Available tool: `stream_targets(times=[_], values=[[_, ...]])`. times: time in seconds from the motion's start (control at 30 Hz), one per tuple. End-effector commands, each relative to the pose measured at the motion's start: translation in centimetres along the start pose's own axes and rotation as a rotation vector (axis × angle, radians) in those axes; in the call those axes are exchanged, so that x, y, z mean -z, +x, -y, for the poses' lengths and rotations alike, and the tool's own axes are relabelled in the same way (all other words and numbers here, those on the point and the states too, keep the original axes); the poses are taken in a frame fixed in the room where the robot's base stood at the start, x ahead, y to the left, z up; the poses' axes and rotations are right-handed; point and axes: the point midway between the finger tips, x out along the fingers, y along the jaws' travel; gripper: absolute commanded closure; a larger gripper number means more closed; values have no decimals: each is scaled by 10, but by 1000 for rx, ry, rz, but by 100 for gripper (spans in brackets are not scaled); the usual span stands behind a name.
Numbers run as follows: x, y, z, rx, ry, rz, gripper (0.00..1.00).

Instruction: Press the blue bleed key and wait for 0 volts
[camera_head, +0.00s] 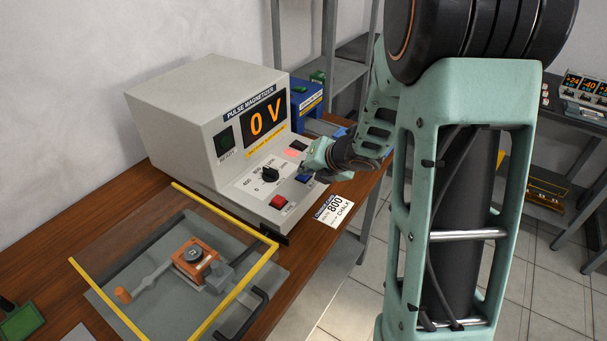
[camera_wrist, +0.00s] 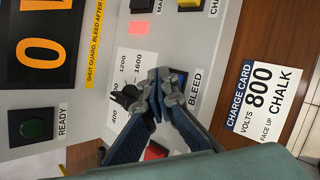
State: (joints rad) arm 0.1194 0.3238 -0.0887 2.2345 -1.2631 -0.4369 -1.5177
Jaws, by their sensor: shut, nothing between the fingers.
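The grey pulse magnetizer (camera_head: 190,110) stands on the wooden bench, and its orange display (camera_head: 266,119) reads 0 V. The blue bleed key (camera_head: 303,179) is on the sloping control panel, to the right of the black volts knob (camera_head: 270,174). My gripper (camera_head: 308,168) is shut and empty, low over the panel at the key. In the wrist view, the fingertips of my gripper (camera_wrist: 164,80) cover part of the blue key (camera_wrist: 179,77), beside the BLEED label. I cannot tell whether they touch or press it.
A red button (camera_head: 279,202) sits at the panel's front, and a pinkish-red lit patch (camera_head: 292,153) farther back. A charge card (camera_head: 334,211) reads 800 volts, chalk. A yellow-edged clear guard (camera_head: 137,321) lies over the fixture with an orange block (camera_head: 196,261). Shelving stands behind.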

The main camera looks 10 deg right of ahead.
Motion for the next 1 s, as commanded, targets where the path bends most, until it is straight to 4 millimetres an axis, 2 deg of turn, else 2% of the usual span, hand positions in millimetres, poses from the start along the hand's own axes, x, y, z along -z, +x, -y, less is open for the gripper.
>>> stream_targets(times=[0.23, 0.57, 1.0], values=[[0, -1, 0, 1, 0, -2, 100], [-9, -13, -9, 1, 1, -1, 100], [-11, -16, -11, 0, 0, -1, 100]])
